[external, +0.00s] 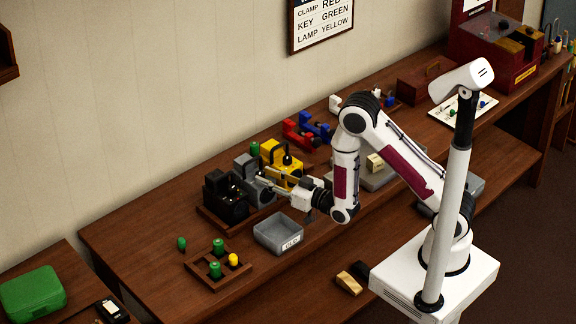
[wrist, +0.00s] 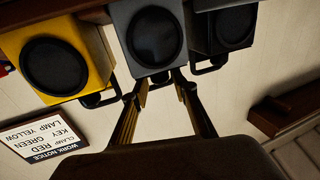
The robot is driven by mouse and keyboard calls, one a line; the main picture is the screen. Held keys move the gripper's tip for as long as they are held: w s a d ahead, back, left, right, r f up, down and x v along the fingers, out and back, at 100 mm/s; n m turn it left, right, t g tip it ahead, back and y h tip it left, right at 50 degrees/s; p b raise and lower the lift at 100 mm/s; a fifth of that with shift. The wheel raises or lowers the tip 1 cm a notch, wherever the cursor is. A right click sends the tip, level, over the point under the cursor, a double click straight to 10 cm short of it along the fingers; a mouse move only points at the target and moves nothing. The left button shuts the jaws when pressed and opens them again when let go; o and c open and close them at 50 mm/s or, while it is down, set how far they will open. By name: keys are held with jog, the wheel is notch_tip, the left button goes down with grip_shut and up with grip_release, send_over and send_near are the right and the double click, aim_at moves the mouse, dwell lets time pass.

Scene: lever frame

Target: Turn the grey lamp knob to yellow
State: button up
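The grey lamp (external: 247,166) stands on the bench between a black lamp (external: 224,196) and a yellow lamp (external: 275,156). In the wrist view the grey lamp (wrist: 119,17) shows a dark round lens. My gripper (external: 264,183) is right at the grey lamp. In the wrist view my gripper (wrist: 162,80) has its two fingers apart, with the tips at the near edge of the grey lamp. I cannot make out the lamp's knob or any contact; the lens looks dark.
A wall notice (wrist: 45,133) reads clamp red, key green, lamp yellow. A grey bin (external: 278,234) and a wooden tray (external: 204,278) with green and yellow pieces stand in front. Red and blue clamps (external: 315,127) lie beyond the yellow lamp.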

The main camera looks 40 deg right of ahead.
aim_at(264, 176)
jog(key=shift+x, duration=1.6)
grip_shut()
